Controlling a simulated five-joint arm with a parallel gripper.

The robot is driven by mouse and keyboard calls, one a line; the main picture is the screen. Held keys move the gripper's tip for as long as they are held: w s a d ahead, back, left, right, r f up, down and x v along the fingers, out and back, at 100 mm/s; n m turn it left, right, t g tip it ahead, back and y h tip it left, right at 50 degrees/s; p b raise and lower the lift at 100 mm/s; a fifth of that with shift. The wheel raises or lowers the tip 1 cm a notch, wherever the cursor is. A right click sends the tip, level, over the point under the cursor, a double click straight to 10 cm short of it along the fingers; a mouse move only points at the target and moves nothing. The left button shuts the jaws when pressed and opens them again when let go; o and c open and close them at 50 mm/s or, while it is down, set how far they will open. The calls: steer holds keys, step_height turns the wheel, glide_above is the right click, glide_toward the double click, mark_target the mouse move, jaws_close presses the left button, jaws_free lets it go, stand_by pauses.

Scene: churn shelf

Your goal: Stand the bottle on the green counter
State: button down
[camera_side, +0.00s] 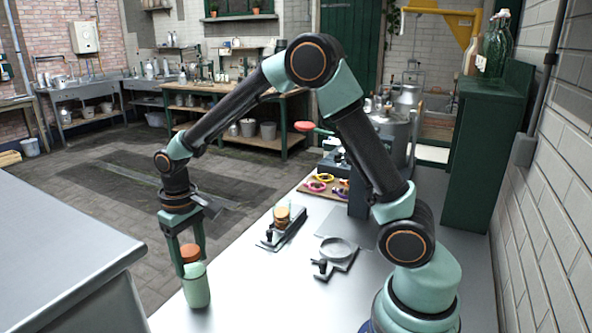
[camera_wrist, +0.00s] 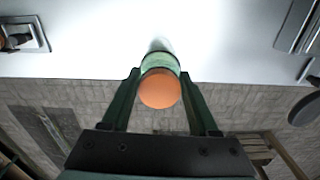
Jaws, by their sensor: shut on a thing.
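The bottle (camera_side: 196,288) is pale green with an orange cap and stands upright at the front end of the white worktop. My gripper (camera_side: 192,262) points down and is shut on it, one finger on each side just below the cap. In the wrist view, the bottle's orange cap (camera_wrist: 160,89) lies between the two green fingers of my gripper (camera_wrist: 160,75). I cannot tell whether its base touches the worktop. A dark green counter (camera_side: 488,150) stands at the right against the brick wall, far from my gripper. Green glass bottles (camera_side: 494,48) stand on its top.
The white worktop (camera_side: 225,290) holds a small stand with brown discs (camera_side: 283,215), a round metal plate device (camera_side: 338,252), a board with coloured rings (camera_side: 318,185) and a metal churn (camera_side: 395,135). A grey table (camera_side: 60,260) is at the left, across a gap.

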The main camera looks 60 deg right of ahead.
steer(key=shift+f, duration=0.2)
steer(key=shift+c, duration=0.3)
jaws_free()
steer(key=shift+c, duration=0.3)
steer(key=shift+c, duration=0.8)
steer(key=shift+r, duration=4)
